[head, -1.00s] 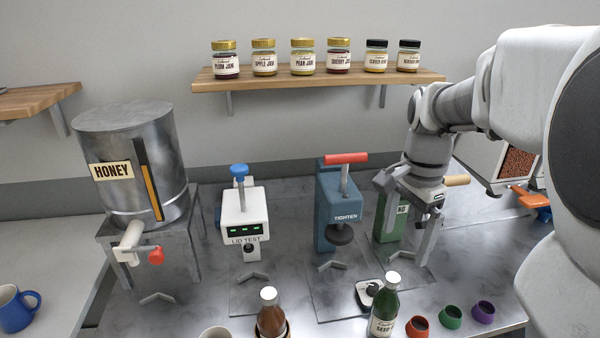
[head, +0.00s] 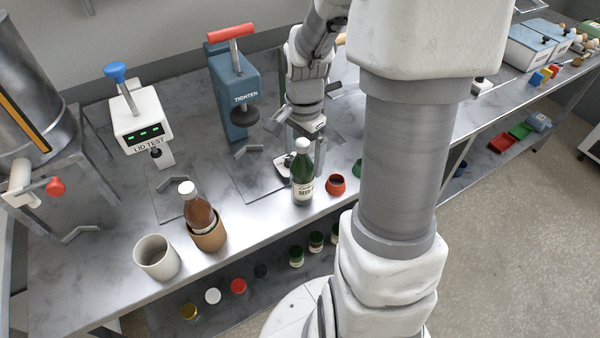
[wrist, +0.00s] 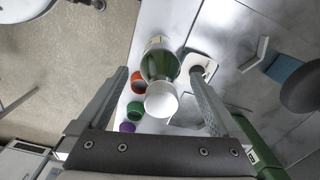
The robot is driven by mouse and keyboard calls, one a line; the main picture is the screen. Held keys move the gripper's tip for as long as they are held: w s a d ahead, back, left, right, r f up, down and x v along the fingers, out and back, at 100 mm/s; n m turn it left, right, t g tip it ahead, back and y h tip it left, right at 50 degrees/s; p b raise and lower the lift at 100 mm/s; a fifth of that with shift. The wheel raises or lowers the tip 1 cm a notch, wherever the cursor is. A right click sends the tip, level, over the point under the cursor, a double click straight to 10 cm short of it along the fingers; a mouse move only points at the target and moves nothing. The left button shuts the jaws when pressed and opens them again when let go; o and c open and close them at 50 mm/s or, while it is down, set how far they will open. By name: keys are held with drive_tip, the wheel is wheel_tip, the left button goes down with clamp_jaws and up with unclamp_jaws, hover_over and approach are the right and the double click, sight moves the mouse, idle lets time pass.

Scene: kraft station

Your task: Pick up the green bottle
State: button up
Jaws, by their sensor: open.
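The green bottle (head: 303,178) with a white cap and pale label stands upright near the front edge of the metal bench. In the head view my gripper (head: 306,133) is just behind and above it, partly hidden by the bottle's cap. In the wrist view the green bottle (wrist: 158,63) lies in the picture between the two spread fingers of my gripper (wrist: 160,76), its white cap nearest the camera. The gripper is open and holds nothing. I cannot tell whether the fingertips reach down to the bottle's height.
The blue TIGHTEN press (head: 236,95) stands behind. A brown bottle (head: 198,210) in a holder and a white cup (head: 156,257) are left.

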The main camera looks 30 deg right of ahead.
drive_tip(key=shift+f, duration=1.25)
clamp_jaws()
drive_tip(key=shift+r, duration=0.1)
